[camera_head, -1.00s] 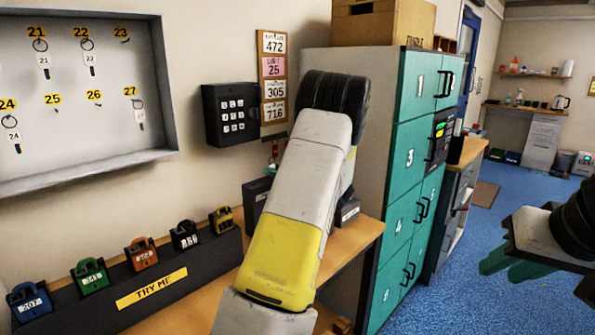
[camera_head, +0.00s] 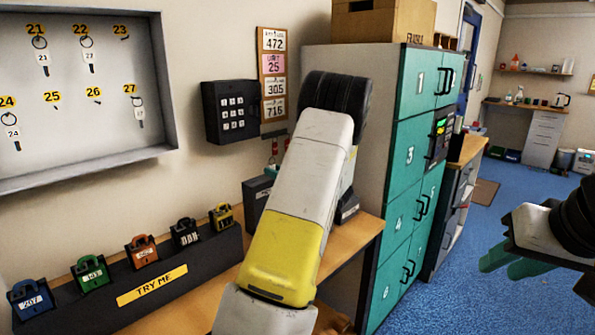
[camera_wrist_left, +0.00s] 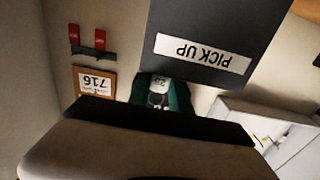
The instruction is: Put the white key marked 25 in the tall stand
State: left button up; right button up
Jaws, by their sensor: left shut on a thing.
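My left gripper (camera_wrist_left: 165,98) has green fingers shut on a white key tag (camera_wrist_left: 158,84), in the left wrist view. The tag's number is upside down and small, and seems to read 25. In the head view my left arm hides this gripper and the key. A dark grey block labelled PICK UP (camera_wrist_left: 205,30) is close to the held tag in the wrist view; I cannot tell whether they touch. In the head view a dark block (camera_head: 254,198), partly behind my arm, stands on the desk. My right gripper (camera_head: 508,265) is over the floor at the right; its opening is unclear.
A key cabinet (camera_head: 170,85) hangs at the left, with no key under number 25. A padlock rack (camera_head: 120,300) lines the desk (camera_head: 365,232). A keypad (camera_head: 230,112) and red items on hooks (camera_wrist_left: 73,36) are on the wall. Green lockers (camera_head: 405,190) stand right.

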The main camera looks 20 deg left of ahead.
pick_arm(q)
jog(key=shift+f, duration=0.1)
jog(key=o, duration=1.1)
jog(key=shift+c, duration=0.2)
jog(key=shift+d, duration=0.1)
jog(key=v, duration=0.8)
